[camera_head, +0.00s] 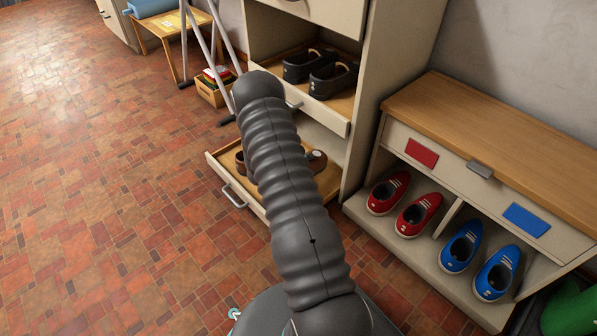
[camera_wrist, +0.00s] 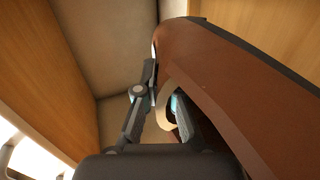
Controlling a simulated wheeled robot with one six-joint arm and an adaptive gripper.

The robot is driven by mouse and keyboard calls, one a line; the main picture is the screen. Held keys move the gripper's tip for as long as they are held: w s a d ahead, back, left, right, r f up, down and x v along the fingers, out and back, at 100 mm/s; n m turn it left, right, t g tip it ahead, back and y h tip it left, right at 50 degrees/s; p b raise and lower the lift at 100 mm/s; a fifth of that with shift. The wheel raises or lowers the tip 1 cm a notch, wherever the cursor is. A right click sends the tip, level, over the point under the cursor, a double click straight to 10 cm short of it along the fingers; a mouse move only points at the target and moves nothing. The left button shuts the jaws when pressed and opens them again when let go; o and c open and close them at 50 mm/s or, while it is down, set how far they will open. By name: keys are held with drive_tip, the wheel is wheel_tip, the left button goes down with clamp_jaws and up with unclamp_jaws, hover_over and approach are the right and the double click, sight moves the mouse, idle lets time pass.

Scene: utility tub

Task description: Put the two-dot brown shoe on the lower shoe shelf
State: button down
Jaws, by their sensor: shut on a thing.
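A brown shoe (camera_wrist: 225,80) fills the right of the wrist view, close to the camera. My gripper (camera_wrist: 165,98) is shut on its pale-lined edge. In the head view my arm hides the gripper and most of the lower shoe shelf. That shelf (camera_head: 223,172) is a pulled-out wooden tray with a pale front and a handle. Brown shoe parts show left of my arm (camera_head: 239,162) and right of it (camera_head: 316,162). I cannot tell which part belongs to the held shoe, whether it touches the tray, or its dots.
The upper shelf (camera_head: 338,123) is pulled out above and holds black shoes (camera_head: 320,74). A bench (camera_head: 480,135) at right holds red shoes (camera_head: 418,214) and blue shoes (camera_head: 497,272). A small crate (camera_head: 212,92) stands behind the shelves' left side. The tiled floor at left is clear.

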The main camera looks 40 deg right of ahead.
drive_tip(key=shift+w+f+b, duration=0.1)
drive_tip(key=shift+f+b, duration=0.25)
drive_tip(key=shift+f, duration=2.65)
drive_tip(key=c, duration=1.3)
unclamp_jaws()
drive_tip(key=shift+f, duration=0.15)
